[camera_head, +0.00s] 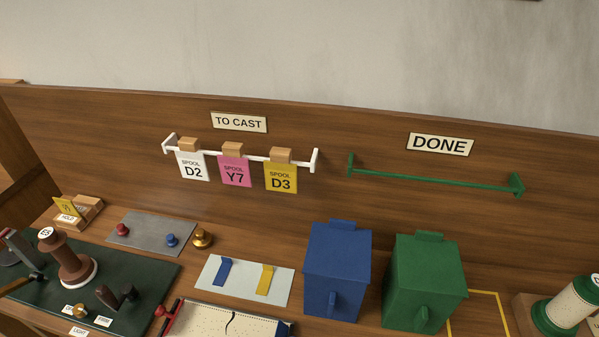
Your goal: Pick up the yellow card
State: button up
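A yellow card (281,178) marked "SPOOL D3" hangs by a tan wooden clip (281,155) from the white rail (310,163) under the "TO CAST" sign. It is the rightmost of three cards there, beside a pink card (236,172) marked "SPOOL Y7" and a white card (193,166) marked "SPOOL D2". Another small yellow card (66,207) stands in a wooden holder labelled "HOLD" at the far left. My gripper is not in view.
A green rail (430,180) under the "DONE" sign is empty. A blue bin (337,270) and a green bin (424,280) stand on the bench below the rails. A brown spool (68,260) stands on the dark mat at left. A brass knob (202,238) stands near the grey plate.

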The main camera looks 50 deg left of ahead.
aim_at(66, 207)
jog(key=k, duration=0.2)
jog(key=u, duration=2.4)
